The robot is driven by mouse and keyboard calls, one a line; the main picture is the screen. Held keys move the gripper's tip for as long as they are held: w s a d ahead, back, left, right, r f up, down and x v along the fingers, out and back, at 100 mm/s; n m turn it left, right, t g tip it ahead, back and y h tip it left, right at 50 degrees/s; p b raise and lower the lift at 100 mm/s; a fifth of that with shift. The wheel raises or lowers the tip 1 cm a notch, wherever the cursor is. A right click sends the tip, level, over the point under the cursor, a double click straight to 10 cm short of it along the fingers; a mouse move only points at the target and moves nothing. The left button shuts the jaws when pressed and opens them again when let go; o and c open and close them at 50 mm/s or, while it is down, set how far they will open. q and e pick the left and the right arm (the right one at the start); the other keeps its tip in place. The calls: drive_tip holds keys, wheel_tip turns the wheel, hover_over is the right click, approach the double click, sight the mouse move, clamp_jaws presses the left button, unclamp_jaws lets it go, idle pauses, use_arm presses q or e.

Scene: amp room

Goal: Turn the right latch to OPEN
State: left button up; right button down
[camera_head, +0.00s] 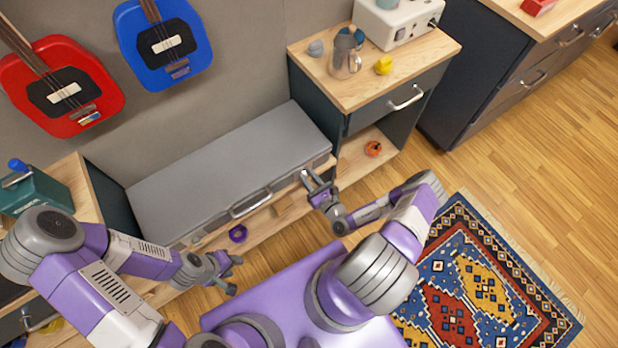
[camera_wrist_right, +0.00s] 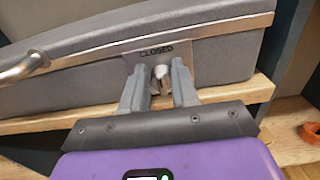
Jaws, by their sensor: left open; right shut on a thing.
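The grey case (camera_head: 225,165) lies shut on a wooden shelf, with a handle (camera_head: 250,203) on its front. In the right wrist view, the right latch (camera_wrist_right: 160,77) is a small metal knob on the case front (camera_wrist_right: 75,85). It sits under a plate (camera_wrist_right: 157,52) reading CLOSED. My right gripper (camera_wrist_right: 160,74) is shut on the latch, one finger on each side, hiding part of it. In the head view, my right gripper (camera_head: 309,178) is at the right end of the case front. My left gripper (camera_head: 236,274) is open and empty, in front of the shelf and apart from the case.
A purple ring (camera_head: 238,234) lies on the shelf edge in front of the case. An orange ring (camera_head: 373,149) lies in the cabinet at right. A jug (camera_head: 345,60) and a yellow object (camera_head: 384,66) stand on the cabinet top. A patterned rug (camera_head: 480,290) covers the floor at right.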

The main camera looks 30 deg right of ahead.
drive_tip(key=m, duration=0.8)
drive_tip(key=shift+d+f+m, duration=0.3)
drive_tip(key=shift+d, duration=0.1)
drive_tip(key=m, duration=0.3)
drive_tip(key=m+b, duration=0.1)
drive_tip(key=m, duration=0.2)
drive_tip(key=m+b, duration=0.1)
drive_tip(key=m, duration=0.1)
drive_tip(key=shift+d+f+m, duration=0.15)
drive_tip(key=shift+f+m, duration=0.25)
drive_tip(key=c, duration=0.8)
unclamp_jaws()
drive_tip(key=shift+c, duration=0.2)
